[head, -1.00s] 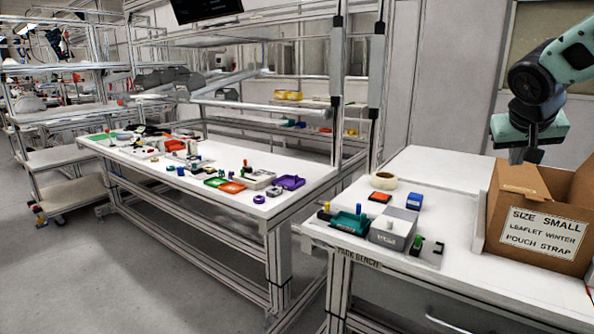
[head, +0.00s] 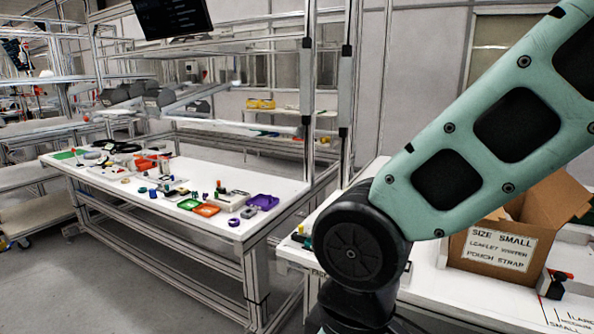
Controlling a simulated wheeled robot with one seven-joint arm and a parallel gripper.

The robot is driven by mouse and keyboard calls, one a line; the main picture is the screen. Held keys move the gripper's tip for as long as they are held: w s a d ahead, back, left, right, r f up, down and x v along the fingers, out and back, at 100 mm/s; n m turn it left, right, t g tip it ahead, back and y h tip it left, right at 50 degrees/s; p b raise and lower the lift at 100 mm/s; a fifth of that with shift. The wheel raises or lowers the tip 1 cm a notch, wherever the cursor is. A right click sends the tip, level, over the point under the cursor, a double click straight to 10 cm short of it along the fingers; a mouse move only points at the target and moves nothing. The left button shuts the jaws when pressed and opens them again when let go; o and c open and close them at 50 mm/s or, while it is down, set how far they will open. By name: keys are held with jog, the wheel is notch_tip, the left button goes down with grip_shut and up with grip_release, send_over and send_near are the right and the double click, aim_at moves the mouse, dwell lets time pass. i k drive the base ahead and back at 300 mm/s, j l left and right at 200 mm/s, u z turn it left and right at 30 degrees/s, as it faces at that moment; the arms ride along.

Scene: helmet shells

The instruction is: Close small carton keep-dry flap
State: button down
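The small carton (head: 488,243) is a brown cardboard box on the white pack bench at the right. Its white label reads SIZE SMALL, LEAFLET WINTER, POUCH STRAP. A flap (head: 556,200) stands up at its right side, and the top looks at least partly open. I cannot tell which flap is the keep-dry one. My teal arm crosses in front of the bench and covers part of the carton's upper left. My gripper is below the picture's bottom edge or hidden behind the arm joint.
A small black-and-grey item with a red top (head: 555,284) stands right of the carton, near printed size lines on the bench.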

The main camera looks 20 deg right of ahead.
aim_at(559, 195)
jog(key=z, duration=1.75)
jog(key=k+l+u, duration=0.1)
jog(key=l, duration=0.35)
